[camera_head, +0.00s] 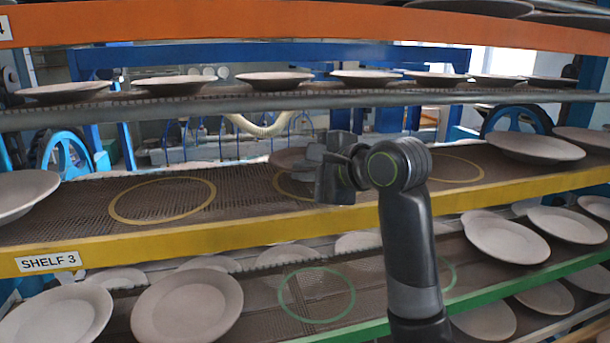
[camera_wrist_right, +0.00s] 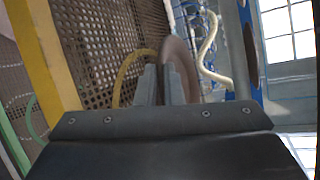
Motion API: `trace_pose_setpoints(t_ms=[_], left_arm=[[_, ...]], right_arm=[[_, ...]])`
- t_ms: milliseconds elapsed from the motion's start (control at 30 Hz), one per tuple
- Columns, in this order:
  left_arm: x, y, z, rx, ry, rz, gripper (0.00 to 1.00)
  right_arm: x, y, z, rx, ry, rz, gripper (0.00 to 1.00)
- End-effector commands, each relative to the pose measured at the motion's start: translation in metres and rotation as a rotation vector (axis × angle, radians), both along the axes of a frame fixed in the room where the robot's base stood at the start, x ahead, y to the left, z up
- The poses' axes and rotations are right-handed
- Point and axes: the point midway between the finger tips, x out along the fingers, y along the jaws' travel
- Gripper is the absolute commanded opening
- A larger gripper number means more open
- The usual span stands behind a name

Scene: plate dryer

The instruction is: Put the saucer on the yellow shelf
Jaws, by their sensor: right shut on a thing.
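The saucer (camera_head: 286,158) is a brownish round plate, mostly hidden behind my right gripper (camera_head: 322,168) in the head view. My right gripper is shut on its rim. In the wrist view the saucer (camera_wrist_right: 178,62) shows nearly edge-on between the fingers (camera_wrist_right: 165,86). It is over the yellow shelf (camera_head: 230,229), near the middle yellow ring (camera_head: 285,190), which is partly covered. I cannot tell whether the saucer touches the mesh. My left gripper is not in view.
Left yellow ring (camera_head: 162,201) and right yellow ring (camera_head: 455,168) are empty. Plates stand at both ends of this shelf (camera_head: 20,192) (camera_head: 535,146). The orange shelf (camera_head: 200,22) is above, and the green shelf (camera_head: 480,300) with several plates is below.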

Motion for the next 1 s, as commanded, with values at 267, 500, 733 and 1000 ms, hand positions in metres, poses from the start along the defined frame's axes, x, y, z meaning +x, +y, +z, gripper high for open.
trace_pose_setpoints(t_ms=[267,500,733,1000], left_arm=[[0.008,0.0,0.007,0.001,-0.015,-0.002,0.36],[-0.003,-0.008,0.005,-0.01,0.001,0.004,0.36],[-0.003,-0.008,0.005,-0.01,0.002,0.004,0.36],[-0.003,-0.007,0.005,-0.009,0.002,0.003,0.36]], right_arm=[[-0.001,0.0,-0.017,0.001,-0.003,0.0,0.0],[0.0,0.0,-0.018,0.0,-0.002,0.0,0.0],[0.0,0.0,-0.019,0.0,0.0,-0.001,0.29],[0.0,0.0,-0.018,0.0,0.0,-0.001,0.29]])
